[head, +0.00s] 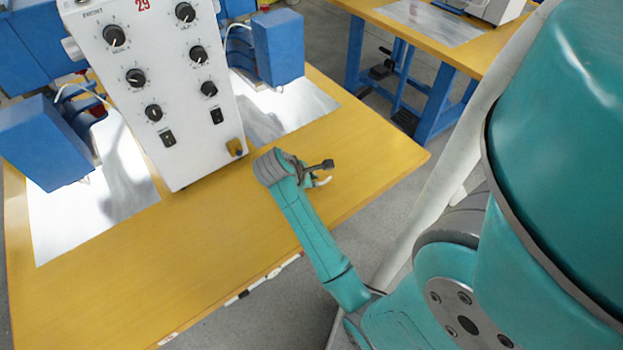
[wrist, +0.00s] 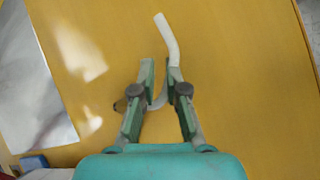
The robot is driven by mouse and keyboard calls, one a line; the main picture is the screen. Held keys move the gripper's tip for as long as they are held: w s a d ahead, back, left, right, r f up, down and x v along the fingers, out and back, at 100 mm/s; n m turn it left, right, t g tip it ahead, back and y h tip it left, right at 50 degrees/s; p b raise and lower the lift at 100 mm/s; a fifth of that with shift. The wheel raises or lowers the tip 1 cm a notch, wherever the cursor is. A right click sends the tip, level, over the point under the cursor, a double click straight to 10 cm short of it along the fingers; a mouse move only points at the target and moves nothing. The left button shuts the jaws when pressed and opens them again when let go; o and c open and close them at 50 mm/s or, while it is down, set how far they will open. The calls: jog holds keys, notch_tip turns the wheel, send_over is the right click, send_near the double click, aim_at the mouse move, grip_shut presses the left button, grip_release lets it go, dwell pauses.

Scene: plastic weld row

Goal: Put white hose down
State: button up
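The white hose (wrist: 167,36) is a bent, slim white piece over the yellow table top in the wrist view. Its upper end sticks out beyond my fingertips, its middle is partly hidden by the right finger, and its lower end curves between the fingers. A small white part of the hose (head: 323,181) shows beside my gripper in the head view. My gripper (wrist: 160,68) is open, with a gap between its fingertips. The hose seems to lie at table level, but I cannot tell whether it touches the right finger.
The yellow table (head: 215,255) is clear in front and to the right. A white control box with knobs (head: 150,80) stands behind my gripper. Blue units (head: 277,48) and shiny metal plates (head: 290,108) flank it. A second yellow table (head: 405,30) is at the back right.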

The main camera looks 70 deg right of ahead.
jog(key=shift+o, duration=0.2)
jog(key=shift+s+a+r, duration=0.5)
jog(key=shift+s+a, duration=0.15)
jog(key=shift+a, duration=0.45)
jog(key=shift+s+a+r, duration=0.45)
jog(key=shift+s+a, duration=0.15)
jog(key=shift+a, duration=0.45)
jog(key=shift+s+a+r, duration=0.5)
jog(key=shift+s+a, duration=0.15)
jog(key=shift+a, duration=0.45)
jog(key=shift+r, duration=0.1)
